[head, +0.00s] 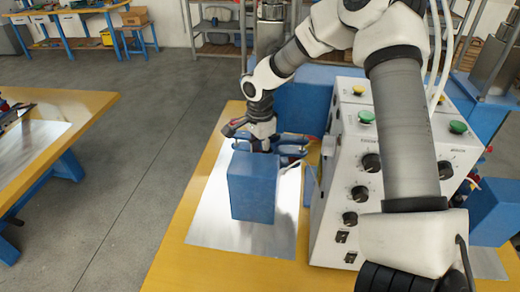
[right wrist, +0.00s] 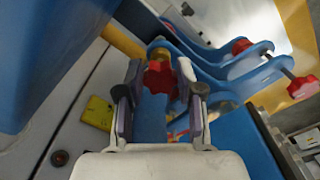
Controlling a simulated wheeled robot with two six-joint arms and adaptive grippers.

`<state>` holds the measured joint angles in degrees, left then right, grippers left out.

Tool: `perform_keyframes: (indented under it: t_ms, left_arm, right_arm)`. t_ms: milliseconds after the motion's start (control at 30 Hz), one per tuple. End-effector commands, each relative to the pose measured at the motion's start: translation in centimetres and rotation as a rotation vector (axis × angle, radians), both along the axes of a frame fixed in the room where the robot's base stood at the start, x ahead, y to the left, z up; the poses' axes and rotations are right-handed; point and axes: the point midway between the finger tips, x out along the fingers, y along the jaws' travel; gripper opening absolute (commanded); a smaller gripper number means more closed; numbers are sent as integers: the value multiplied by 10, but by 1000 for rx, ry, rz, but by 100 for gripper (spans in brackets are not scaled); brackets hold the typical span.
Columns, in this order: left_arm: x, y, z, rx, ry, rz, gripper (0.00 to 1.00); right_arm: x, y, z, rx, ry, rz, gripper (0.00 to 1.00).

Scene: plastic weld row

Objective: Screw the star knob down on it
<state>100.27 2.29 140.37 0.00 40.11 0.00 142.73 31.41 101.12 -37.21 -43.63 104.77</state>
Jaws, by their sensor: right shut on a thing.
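A red star knob (right wrist: 160,78) sits between the two fingertips of my right gripper (right wrist: 159,82) in the right wrist view. The gripper is shut on it. A brass-coloured part (right wrist: 160,52) shows just beyond the knob. In the head view my right gripper (head: 262,141) points down at the blue fixture (head: 290,150), behind a tall blue block (head: 253,188) that hides the knob and its seat. I cannot tell how far down the knob is screwed. My left gripper is not in view.
A white control box (head: 345,200) with knobs and buttons stands close to the right of the fixture. Two more red star knobs (right wrist: 240,47) show on blue arms (right wrist: 225,66). A bare metal sheet (head: 205,228) lies on the yellow table (head: 168,255). A second table (head: 85,105) is at left.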

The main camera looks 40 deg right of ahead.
Motion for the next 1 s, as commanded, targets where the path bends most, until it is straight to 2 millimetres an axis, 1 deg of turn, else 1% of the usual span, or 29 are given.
perform_keyframes:
  t_ms: [433,533,567,900,1000]
  left_arm:
    - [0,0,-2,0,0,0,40]
    - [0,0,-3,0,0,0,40]
    - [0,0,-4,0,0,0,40]
    - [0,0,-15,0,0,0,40]
    - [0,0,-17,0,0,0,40]
  right_arm:
    - [0,0,-5,0,0,-1,13]
    - [1,0,-6,0,0,-68,13]
    - [1,-1,-6,0,0,-117,13]
    - [6,-5,-7,-1,-1,-904,13]
    - [7,-6,-7,0,-1,-1104,13]
